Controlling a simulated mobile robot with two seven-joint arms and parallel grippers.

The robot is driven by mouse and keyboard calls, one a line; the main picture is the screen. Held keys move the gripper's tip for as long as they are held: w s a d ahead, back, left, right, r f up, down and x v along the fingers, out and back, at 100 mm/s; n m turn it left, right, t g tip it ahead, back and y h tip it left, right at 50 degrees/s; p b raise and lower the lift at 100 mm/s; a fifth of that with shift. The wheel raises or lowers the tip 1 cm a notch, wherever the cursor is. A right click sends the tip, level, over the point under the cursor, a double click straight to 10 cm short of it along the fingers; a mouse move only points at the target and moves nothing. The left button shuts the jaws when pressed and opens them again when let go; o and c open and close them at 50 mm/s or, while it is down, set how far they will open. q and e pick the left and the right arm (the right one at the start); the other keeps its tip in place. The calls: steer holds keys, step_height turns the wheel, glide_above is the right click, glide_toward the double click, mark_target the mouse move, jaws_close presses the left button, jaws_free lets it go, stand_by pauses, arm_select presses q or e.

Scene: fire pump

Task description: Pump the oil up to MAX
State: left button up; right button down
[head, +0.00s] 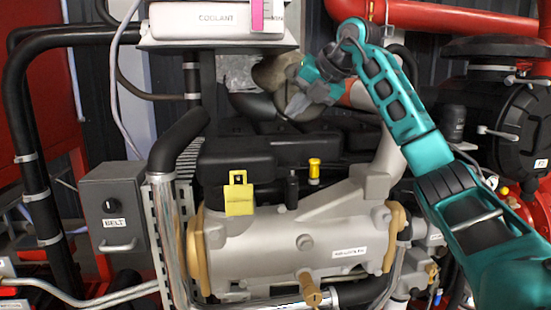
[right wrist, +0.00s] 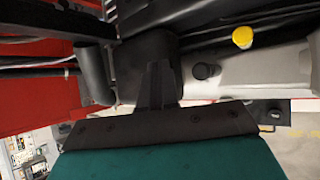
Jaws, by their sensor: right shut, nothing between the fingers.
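The engine (head: 290,245) fills the middle of the head view, a grey casing with tan end flanges. A small yellow-topped fitting (head: 314,170) stands upright on its top, beside a short black post (head: 292,190). A yellow tag-like handle (head: 239,195) is at the left of the casing, and a brass-coloured knob (head: 311,290) is at its lower front. No MAX mark is readable. My right gripper (head: 288,114) is shut and empty, above and behind the yellow fitting, clear of it. The right wrist view shows its closed fingers (right wrist: 157,82) and a yellow knob (right wrist: 242,38). My left gripper is out of view.
A white COOLANT tank (head: 215,20) hangs above the engine. A grey BELT box (head: 118,215) stands at the left. Black and silver pipes run along the left, and a red pipe (head: 460,17) crosses at the upper right. A round black housing (head: 500,110) is at the right.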

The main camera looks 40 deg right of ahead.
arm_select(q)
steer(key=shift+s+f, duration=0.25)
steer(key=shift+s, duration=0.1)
arm_select(e)
steer(key=shift+d, duration=0.2)
steer(key=b, duration=0.2)
glide_above(296, 163)
step_height(296, 163, down, 7)
steer(key=shift+w+d+f, duration=0.1)
steer(key=shift+d, duration=0.05)
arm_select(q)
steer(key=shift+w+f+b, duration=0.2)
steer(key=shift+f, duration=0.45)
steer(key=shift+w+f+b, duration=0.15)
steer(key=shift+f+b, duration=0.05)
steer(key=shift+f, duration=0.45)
arm_select(e)
steer(key=shift+f, duration=0.7)
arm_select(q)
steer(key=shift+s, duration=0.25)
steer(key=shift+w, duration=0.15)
